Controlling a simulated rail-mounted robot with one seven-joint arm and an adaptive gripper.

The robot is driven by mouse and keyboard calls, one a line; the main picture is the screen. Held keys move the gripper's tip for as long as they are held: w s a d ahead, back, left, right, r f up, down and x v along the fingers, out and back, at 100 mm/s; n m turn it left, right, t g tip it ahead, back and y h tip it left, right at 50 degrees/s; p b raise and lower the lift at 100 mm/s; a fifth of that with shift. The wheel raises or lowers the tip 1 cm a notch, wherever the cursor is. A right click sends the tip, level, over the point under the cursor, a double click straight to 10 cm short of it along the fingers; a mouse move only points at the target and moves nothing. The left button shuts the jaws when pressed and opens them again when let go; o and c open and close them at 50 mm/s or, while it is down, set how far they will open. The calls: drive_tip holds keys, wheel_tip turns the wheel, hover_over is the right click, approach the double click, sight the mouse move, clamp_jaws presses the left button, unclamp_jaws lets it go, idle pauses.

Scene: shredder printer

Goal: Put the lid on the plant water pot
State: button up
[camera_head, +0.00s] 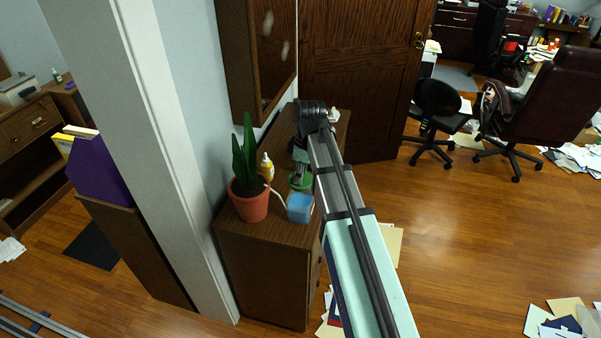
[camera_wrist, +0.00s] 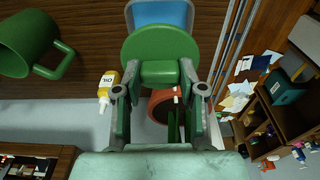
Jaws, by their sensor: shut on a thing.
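The plant water pot is a light blue pot (camera_head: 300,208) with a white spout, standing on the brown cabinet beside the potted plant. Its edge shows at the top of the wrist view (camera_wrist: 160,12), partly hidden behind the lid. The lid is a round green disc (camera_wrist: 158,42) with a thick knob. My gripper (camera_wrist: 160,73) is shut on the lid's knob. In the head view, my gripper (camera_head: 300,163) is over the cabinet, behind the blue pot, with the green lid (camera_head: 300,183) below its fingers. The lid is apart from the pot.
A terracotta pot (camera_head: 250,205) with a tall plant stands left of the blue pot. A yellow bottle (camera_head: 266,166) stands behind it. A green mug (camera_wrist: 28,43) shows in the wrist view. The cabinet (camera_head: 262,262) is beside a wall and pillar.

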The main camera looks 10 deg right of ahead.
drive_tip(key=shift+f+b, duration=1)
drive_tip(key=shift+f, duration=1.5)
drive_tip(key=shift+f, duration=1.05)
drive_tip(key=o, duration=1.2)
drive_tip(key=shift+o, duration=0.2)
drive_tip(key=shift+r, duration=0.1)
